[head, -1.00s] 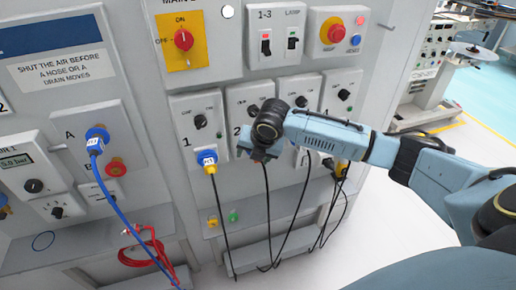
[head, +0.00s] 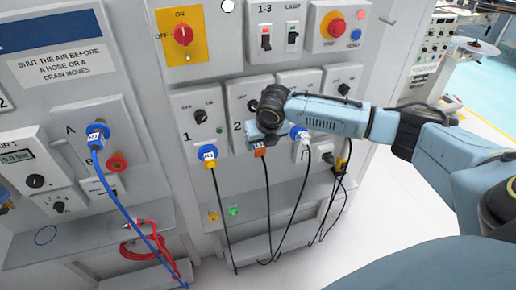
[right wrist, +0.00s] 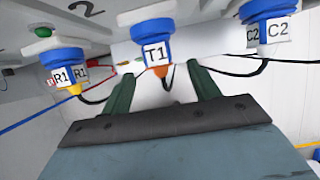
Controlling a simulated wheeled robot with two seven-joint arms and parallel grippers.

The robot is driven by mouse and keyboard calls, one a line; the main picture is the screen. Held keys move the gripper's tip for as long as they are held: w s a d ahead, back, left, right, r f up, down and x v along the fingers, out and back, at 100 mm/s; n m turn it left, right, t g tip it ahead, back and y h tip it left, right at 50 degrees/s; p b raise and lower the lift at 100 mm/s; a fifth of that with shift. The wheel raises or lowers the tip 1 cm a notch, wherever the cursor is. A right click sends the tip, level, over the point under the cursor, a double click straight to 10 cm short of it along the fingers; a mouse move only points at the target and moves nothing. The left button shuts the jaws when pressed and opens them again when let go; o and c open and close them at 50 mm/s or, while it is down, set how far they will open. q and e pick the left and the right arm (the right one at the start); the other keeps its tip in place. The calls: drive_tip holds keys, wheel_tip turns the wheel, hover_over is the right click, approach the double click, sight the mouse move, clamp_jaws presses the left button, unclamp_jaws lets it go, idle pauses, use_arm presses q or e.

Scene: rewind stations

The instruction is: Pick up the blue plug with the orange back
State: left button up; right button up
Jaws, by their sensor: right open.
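The blue plug with the orange back (right wrist: 156,52), labelled T1, sits in the socket of station 2. In the head view its orange back (head: 260,152) shows just below my right gripper (head: 257,141), which hides part of its blue body. In the right wrist view my right gripper (right wrist: 160,75) is open. Its two green fingers point at the plug, one to each side of the orange back. My left gripper is not in view.
A blue plug with a yellow back (head: 208,155), labelled R1, is to the left. A blue plug with a white back (right wrist: 268,25), labelled C2, is to the right. Black cables hang below them above a low shelf. A blue plug with a blue cable (head: 97,135) is farther left.

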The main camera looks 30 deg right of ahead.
sight(261, 149)
drive_tip(key=x, duration=0.4)
drive_tip(key=shift+a+f, duration=0.15)
drive_tip(key=shift+f, duration=0.2)
drive_tip(key=c, duration=1.1)
drive_tip(key=shift+r, duration=0.15)
drive_tip(key=shift+s+r, duration=0.3)
drive_tip(key=shift+r, duration=0.15)
drive_tip(key=shift+c, duration=0.5)
drive_tip(key=s+a+r, duration=0.3)
drive_tip(key=s+r, duration=0.4)
drive_tip(key=s, duration=0.6)
drive_tip(key=shift+p, duration=0.4)
drive_tip(key=shift+a, duration=0.1)
